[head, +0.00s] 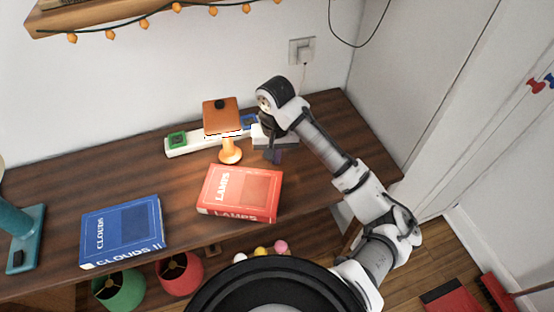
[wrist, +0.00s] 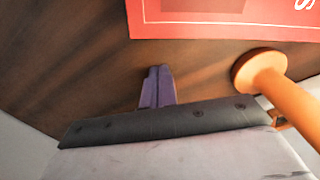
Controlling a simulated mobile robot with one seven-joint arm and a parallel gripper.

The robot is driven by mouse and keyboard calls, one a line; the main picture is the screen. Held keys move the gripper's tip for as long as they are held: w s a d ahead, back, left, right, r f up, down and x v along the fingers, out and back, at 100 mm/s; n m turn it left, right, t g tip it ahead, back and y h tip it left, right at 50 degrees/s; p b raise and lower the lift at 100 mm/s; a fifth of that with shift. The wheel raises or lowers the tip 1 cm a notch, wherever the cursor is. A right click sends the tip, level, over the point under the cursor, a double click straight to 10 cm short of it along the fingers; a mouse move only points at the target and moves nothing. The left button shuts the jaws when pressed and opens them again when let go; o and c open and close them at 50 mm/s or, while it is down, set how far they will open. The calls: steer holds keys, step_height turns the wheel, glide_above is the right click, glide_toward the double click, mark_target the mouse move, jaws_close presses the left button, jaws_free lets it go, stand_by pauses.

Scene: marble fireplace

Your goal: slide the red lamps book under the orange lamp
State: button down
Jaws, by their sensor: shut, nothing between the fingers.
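The red LAMPS book (head: 240,192) lies flat on the dark wood desk, in front of the orange lamp (head: 230,151). The lamp stands upright and lit on the desk, its round base just behind the book and apart from it. In the wrist view the book's red cover (wrist: 225,18) shows at the top and the lamp's base (wrist: 258,70) at the right. My gripper (head: 274,155) is low over the desk, right of the lamp and behind the book's right end. Its purple fingers (wrist: 157,87) are shut and empty, apart from book and lamp in the wrist view.
A blue CLOUDS book (head: 122,232) lies at the left of the desk. A teal lamp base (head: 26,240) stands at the far left. A white strip with green and blue parts (head: 185,142) lies along the wall behind the orange lamp. Bare desk (head: 180,185) lies between the books.

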step_height(320, 180, up, 10)
steer(key=shift+w, duration=0.35)
